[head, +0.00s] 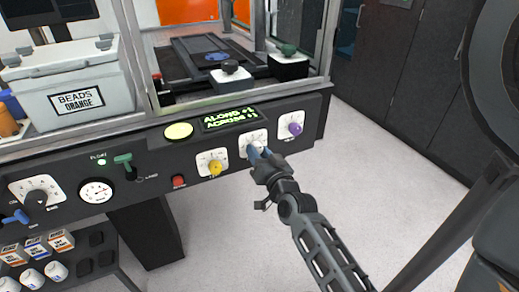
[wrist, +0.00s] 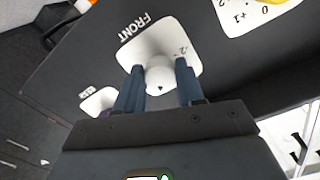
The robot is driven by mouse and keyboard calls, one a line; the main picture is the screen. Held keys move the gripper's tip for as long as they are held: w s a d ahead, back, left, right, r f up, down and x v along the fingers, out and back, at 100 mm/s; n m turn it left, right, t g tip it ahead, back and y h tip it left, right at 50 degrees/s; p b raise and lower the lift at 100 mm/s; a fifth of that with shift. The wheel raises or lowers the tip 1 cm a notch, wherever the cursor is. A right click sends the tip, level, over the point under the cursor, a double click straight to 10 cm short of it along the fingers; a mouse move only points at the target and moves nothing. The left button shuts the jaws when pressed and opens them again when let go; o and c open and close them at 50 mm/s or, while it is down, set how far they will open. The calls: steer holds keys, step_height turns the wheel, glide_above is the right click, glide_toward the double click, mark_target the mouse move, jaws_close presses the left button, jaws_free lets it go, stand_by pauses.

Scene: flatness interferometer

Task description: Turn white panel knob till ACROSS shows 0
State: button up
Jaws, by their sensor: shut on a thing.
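The white panel knob (wrist: 159,80) sits on a white square plate marked FRONT (wrist: 140,38). In the head view the plate (head: 246,137) is between the yellow and purple knobs, and my fingers partly cover the knob. My gripper (wrist: 158,66) is shut on the white knob, with one blue finger on each side; it also shows in the head view (head: 260,153). The knob has a small dark mark, and a "-2" is legible on its plate. The display (head: 230,118) reads ALONG and ACROSS in green; both values look like 1, but their signs are unclear.
A yellow knob (head: 215,168) is left of the white one and a purple knob (head: 295,128) right of it. A red button (head: 179,181) and a green lever (head: 124,162) are further left. Glazed framing stands above the panel. The floor (head: 225,235) below is clear.

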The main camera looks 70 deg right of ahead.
steer(key=shift+m+p, duration=0.4)
steer(key=shift+m, duration=0.7)
steer(key=o, duration=1)
steer(key=shift+o, duration=0.2)
steer(key=shift+a, duration=0.1)
steer(key=v, duration=0.7)
steer(key=shift+s+a+b, duration=0.2)
steer(key=shift+s+b, duration=0.05)
steer(key=shift+b, duration=0.1)
